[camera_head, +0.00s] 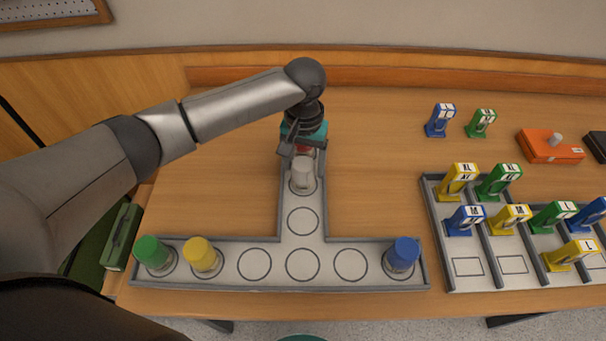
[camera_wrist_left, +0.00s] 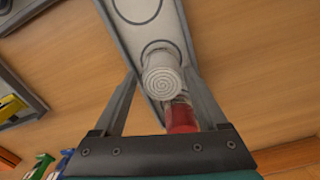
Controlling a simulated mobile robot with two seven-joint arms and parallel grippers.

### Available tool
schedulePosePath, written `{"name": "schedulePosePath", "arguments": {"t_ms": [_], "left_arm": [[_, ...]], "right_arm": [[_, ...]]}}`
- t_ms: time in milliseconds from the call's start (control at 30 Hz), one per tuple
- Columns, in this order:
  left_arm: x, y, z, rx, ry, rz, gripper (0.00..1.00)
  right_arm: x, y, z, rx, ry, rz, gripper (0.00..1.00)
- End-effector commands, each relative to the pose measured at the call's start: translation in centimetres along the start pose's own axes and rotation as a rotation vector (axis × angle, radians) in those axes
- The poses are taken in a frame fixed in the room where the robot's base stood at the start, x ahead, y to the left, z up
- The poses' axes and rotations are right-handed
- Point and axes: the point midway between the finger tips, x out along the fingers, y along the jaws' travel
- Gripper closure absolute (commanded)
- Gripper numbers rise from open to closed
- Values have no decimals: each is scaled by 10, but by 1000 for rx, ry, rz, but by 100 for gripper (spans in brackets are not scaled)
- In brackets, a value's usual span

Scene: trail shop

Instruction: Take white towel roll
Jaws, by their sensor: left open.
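The white towel roll (camera_head: 302,172) stands upright in the stem of the grey T-shaped tray (camera_head: 330,243). In the left wrist view its spiral end (camera_wrist_left: 162,80) shows between the two fingers. My left gripper (camera_head: 299,153) is open, at the far end of the stem, with its fingers on either side of the white roll and small gaps visible. A red roll (camera_wrist_left: 181,118) stands just behind the white one, closer to the gripper's palm. It is mostly hidden by the gripper in the head view. My right gripper is not in view.
Green (camera_head: 153,253), yellow (camera_head: 202,255) and blue (camera_head: 401,254) rolls stand along the tray's crossbar. Several circles between them are empty. A compartment tray (camera_head: 437,225) with coloured labelled items is at the right. An orange box (camera_head: 550,147) lies behind it.

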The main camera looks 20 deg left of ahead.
Motion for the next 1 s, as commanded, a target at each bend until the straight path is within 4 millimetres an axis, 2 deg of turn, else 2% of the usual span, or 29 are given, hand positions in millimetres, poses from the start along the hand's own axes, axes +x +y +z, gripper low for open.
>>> {"name": "schedulePosePath", "arguments": {"t_ms": [100,233,367,567,1000], "left_arm": [[23,-3,0,-1,-3,-2,25],[40,-3,0,-1,-2,-1,25],[46,-3,0,0,-1,-1,25],[46,-2,0,0,-1,0,25],[45,-3,0,0,-1,0,73]], "right_arm": [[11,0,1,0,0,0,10],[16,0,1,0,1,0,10],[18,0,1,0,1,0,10],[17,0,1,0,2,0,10],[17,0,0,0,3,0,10]]}}
